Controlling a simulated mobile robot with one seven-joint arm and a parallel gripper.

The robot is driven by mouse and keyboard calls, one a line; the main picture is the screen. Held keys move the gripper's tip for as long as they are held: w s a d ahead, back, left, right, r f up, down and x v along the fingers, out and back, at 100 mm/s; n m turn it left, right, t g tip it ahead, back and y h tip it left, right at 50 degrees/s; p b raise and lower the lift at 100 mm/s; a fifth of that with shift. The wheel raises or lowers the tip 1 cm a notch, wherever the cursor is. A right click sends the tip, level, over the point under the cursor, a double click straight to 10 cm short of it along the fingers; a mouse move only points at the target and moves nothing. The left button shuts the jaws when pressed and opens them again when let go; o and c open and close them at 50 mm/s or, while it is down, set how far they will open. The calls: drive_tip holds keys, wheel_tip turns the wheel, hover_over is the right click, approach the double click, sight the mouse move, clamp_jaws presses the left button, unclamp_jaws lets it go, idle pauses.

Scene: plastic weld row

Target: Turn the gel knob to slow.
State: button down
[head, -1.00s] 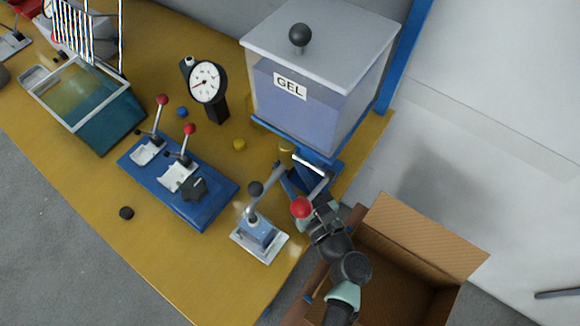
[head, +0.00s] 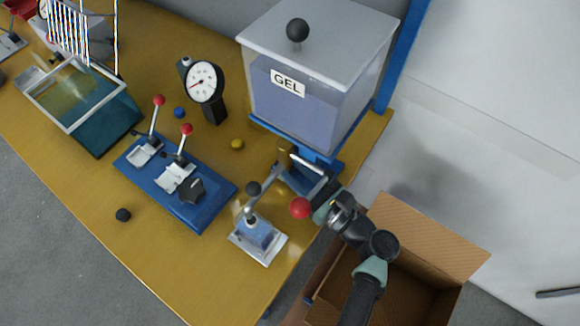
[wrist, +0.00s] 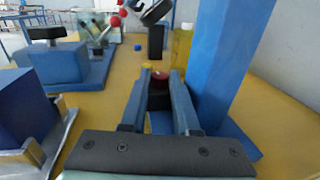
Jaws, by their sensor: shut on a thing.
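The gel dispenser (head: 315,113), a clear box of violet gel labelled GEL, stands on a blue stand at the back right. A dark red round knob (wrist: 160,78) shows between my fingertips in the wrist view; I take it as the gel knob. My gripper (wrist: 161,88) is shut on it, one blue-grey finger on each side. In the head view my gripper (head: 287,164) is below the dispenser, by its brass-coloured outlet (head: 284,147). There the knob is hidden by the fingers. I cannot make out a slow mark or the knob's setting.
A small press (head: 258,237) with a black-balled lever stands left of my arm. A red ball (head: 300,208) is close beside my wrist. A blue post (wrist: 232,60) rises right of my fingers. A blue two-lever fixture (head: 195,205) and dial gauge (head: 206,85) are further left. An open carton (head: 425,235) lies below.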

drive_tip(key=c, duration=0.9)
unclamp_jaws()
